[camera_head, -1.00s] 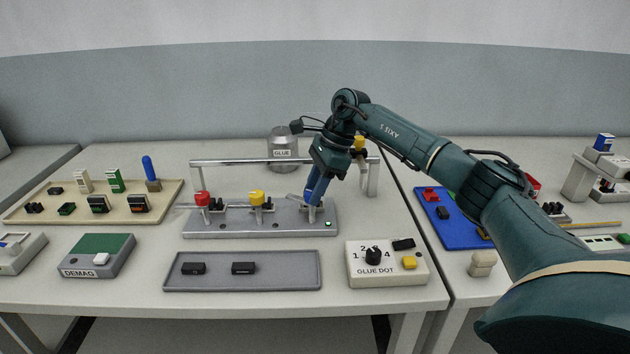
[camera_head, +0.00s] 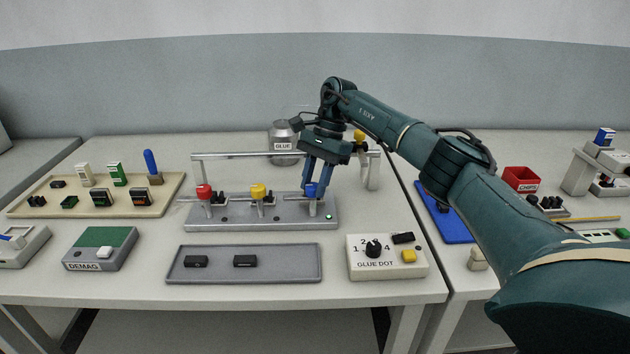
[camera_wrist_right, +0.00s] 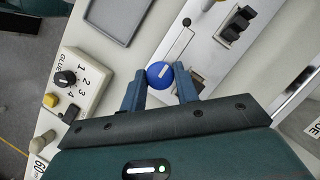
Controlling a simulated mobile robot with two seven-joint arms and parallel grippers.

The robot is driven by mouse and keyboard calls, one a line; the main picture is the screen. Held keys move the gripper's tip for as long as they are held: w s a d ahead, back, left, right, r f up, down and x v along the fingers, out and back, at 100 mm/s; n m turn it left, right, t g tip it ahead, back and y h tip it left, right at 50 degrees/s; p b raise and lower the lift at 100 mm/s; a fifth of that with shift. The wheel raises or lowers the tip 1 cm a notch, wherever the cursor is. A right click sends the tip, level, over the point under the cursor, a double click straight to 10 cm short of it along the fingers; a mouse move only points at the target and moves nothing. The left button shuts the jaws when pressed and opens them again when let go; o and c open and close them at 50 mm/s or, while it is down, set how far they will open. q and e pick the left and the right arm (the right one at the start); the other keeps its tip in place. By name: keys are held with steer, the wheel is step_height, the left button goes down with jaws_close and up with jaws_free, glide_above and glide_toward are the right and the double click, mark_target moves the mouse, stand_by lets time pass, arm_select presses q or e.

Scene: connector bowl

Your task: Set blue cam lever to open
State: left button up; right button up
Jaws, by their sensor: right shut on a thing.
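The blue cam lever has a round blue knob (camera_head: 311,189) and stands at the right end of the grey fixture base (camera_head: 235,221). Its knob also shows in the right wrist view (camera_wrist_right: 159,74), with a pale mark on top. My right gripper (camera_head: 316,187) points down with a finger on either side of the knob. In the right wrist view the right gripper (camera_wrist_right: 160,80) is shut on it. The knob's stem is partly hidden. My left gripper is not in view.
The yellow knob (camera_head: 258,191) and red knob (camera_head: 204,191) stand left on the same base. A metal bar (camera_head: 235,156) runs behind them, with the glue pot (camera_head: 283,147) beyond. The grey tray (camera_head: 245,277) and glue dot box (camera_head: 387,264) lie in front.

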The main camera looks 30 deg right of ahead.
stand_by(0.3)
steer(key=o, duration=1)
steer(key=shift+c, duration=0.2)
steer(key=shift+r, duration=0.1)
arm_select(q)
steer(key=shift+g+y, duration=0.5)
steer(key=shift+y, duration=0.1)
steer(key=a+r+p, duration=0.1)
steer(key=p, duration=0.3)
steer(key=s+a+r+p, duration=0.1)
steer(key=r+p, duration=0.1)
steer(key=p, duration=0.3)
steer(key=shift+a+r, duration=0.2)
arm_select(e)
steer(key=v, duration=1.3)
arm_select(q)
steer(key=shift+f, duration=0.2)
arm_select(e)
steer(key=shift+w, duration=0.1)
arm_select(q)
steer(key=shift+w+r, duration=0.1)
